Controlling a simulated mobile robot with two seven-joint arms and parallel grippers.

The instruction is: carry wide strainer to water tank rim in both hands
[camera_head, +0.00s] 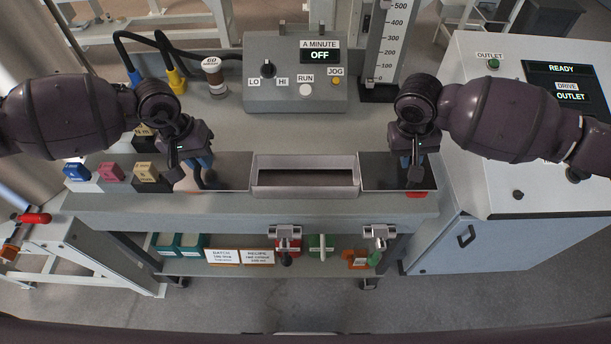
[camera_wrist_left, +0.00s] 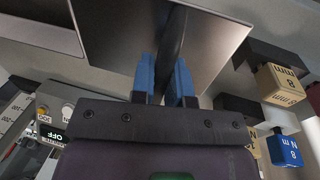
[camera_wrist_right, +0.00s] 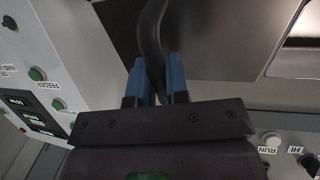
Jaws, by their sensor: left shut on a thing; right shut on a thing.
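The wide strainer appears to be the long metal piece with a pale rectangular frame (camera_head: 304,192) and a dark flat plate at each end, seen at the front of the bench in the head view. My left gripper (camera_head: 204,168) is shut on the black handle at its left end; the handle (camera_wrist_left: 177,35) lies between the blue fingers in the left wrist view. My right gripper (camera_head: 413,172) is shut on the right-end handle (camera_wrist_right: 151,32). The strainer looks roughly level. I cannot tell whether it touches the bench. I cannot identify the water tank rim.
A grey control box (camera_head: 296,85) and a scaled column (camera_head: 386,50) stand behind the strainer. A brown-filled jar (camera_head: 214,77) and coloured blocks (camera_head: 110,172) are at the left. A white cabinet (camera_head: 520,180) stands close on the right. Two taps (camera_head: 285,232) are below the front edge.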

